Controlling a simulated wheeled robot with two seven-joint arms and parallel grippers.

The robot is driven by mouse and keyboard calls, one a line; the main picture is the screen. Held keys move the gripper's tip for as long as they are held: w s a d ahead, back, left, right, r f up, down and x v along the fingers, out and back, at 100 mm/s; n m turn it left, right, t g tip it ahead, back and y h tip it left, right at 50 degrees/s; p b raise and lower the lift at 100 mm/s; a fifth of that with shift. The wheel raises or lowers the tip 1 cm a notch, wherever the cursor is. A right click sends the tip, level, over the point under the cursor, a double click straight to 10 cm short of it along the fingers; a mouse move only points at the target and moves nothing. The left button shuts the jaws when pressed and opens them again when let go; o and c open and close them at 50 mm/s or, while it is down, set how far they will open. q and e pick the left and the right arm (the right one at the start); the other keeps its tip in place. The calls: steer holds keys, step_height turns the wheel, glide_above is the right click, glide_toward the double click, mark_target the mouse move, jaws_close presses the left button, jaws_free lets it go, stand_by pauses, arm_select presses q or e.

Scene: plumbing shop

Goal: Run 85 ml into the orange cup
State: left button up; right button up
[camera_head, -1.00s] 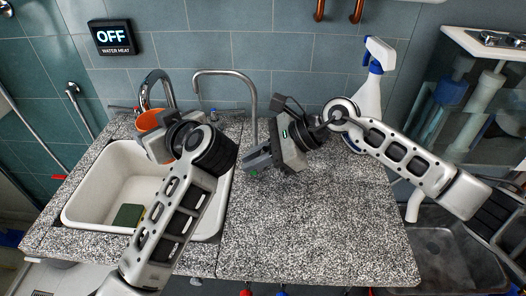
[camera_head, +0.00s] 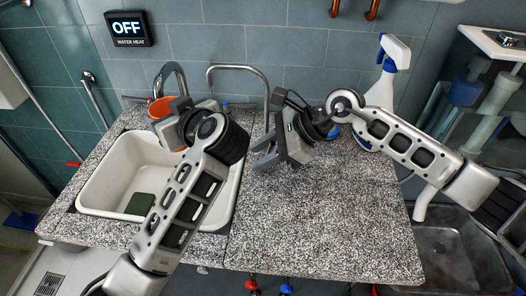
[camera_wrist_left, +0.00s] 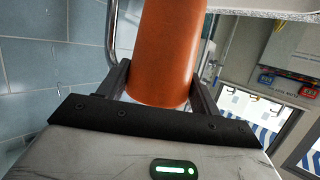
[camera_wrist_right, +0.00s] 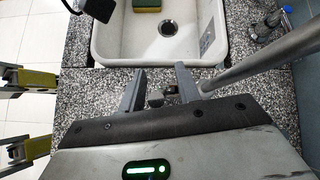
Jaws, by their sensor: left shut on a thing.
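The orange cup (camera_head: 158,106) is at the back left of the sink, beside a curved chrome tap (camera_head: 172,76). My left gripper (camera_head: 172,112) is shut on it; in the left wrist view the cup (camera_wrist_left: 167,50) sits between both fingers. Its inside and any water level are hidden. A second, taller steel spout (camera_head: 238,68) arches up behind the counter. My right gripper (camera_head: 260,158) is low over the counter right of the sink. In the right wrist view its fingers (camera_wrist_right: 160,88) are apart, with a small grey metal piece (camera_wrist_right: 155,98) showing between them.
The white sink (camera_head: 98,190) holds a green sponge (camera_head: 140,204). A spray bottle (camera_head: 388,75) stands at the counter's back right. A wall display (camera_head: 129,29) reads OFF, water heat. The front of the speckled counter (camera_head: 320,225) is clear.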

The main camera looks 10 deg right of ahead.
arm_select(q)
step_height(320, 180, down, 2)
steer(key=shift+f+b, duration=0.1)
steer(key=shift+b, duration=1.05)
arm_select(e)
steer(key=v, duration=1.2)
